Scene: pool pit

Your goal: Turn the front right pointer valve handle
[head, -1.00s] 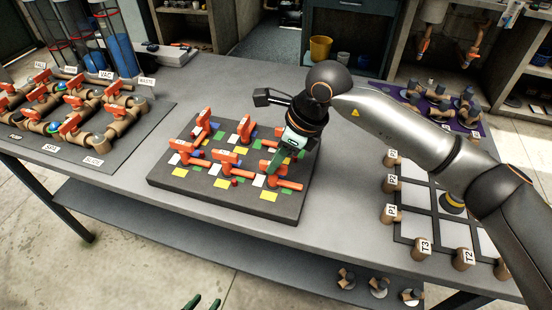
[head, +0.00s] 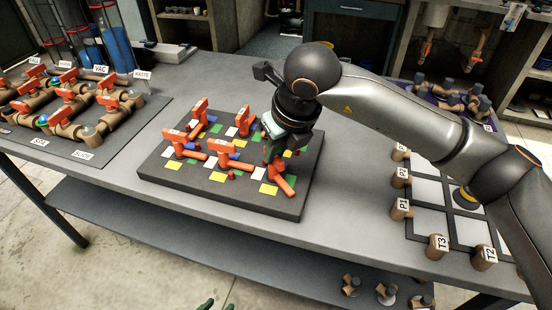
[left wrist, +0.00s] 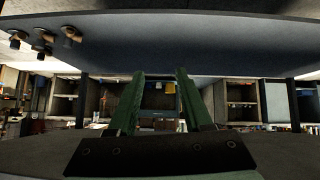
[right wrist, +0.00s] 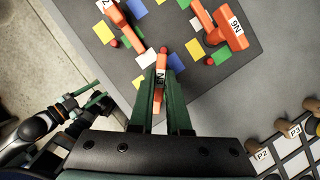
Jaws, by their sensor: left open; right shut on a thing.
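The front right pointer valve handle (head: 284,186) is orange and stands at the front right of the dark board (head: 243,204). Its pointer bar slants down and to the right in the head view. My right gripper (head: 270,156) reaches down over it from above. In the right wrist view the orange handle, with a white label (right wrist: 161,75), sits between the two green fingers, which are shut on it. A red dot shows just past its tip. My left gripper (left wrist: 159,78) is open and empty, off the table's front side; only its tips show at the head view's bottom edge.
Several other orange pointer valves (head: 222,150) stand on the same board, close to the left and behind. A pipe panel (head: 68,110) lies at left. A grid with labelled pegs (head: 402,208) lies at right. Bare table (head: 345,200) separates board and grid.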

